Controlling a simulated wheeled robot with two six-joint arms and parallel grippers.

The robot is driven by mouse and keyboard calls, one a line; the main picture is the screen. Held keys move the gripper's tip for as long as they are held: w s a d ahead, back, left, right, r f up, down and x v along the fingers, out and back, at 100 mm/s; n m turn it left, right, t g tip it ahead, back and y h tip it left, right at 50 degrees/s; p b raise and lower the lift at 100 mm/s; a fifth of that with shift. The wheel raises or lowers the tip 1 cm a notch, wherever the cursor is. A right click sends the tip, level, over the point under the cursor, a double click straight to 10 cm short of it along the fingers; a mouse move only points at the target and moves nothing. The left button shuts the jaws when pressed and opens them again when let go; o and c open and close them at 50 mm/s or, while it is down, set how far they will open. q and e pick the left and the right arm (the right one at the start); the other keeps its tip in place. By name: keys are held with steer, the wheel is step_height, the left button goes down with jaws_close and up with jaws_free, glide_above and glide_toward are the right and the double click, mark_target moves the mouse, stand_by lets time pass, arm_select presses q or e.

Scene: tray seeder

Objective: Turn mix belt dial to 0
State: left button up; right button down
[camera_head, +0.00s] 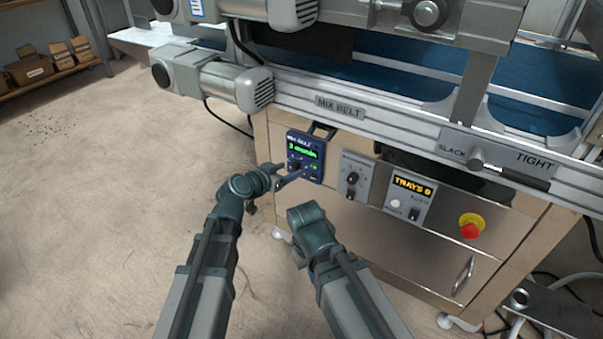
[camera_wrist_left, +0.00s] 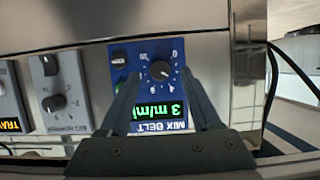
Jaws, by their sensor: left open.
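The mix belt panel is a blue box (camera_head: 291,141) on the machine's front, with a lit green display reading about 3 m/min. In the left wrist view the panel (camera_wrist_left: 119,75) appears upside down, with its black round dial (camera_wrist_left: 160,71) ringed by numbers; a 0 shows near the ring's top right. The dial's exact pointing is too small to tell. My left gripper (camera_head: 301,174) is at the panel's lower part. In the wrist view the open fingers (camera_wrist_left: 160,76) straddle the dial, one on each side, with no clear contact. My right arm ends below the panel; its fingers are hidden.
Right of the mix belt panel are a grey dial panel (camera_head: 351,178), a TRAYS counter box (camera_head: 408,197) and a red emergency button (camera_head: 470,226). The conveyor's metal rail (camera_head: 400,122) runs above. A motor (camera_head: 215,80) juts out at upper left. The floor at left is clear.

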arm_select(q)
steer(key=shift+x, duration=0.85)
arm_select(e)
steer(key=shift+d+f, duration=0.3)
steer(key=shift+d, duration=0.25)
arm_select(q)
jaws_close()
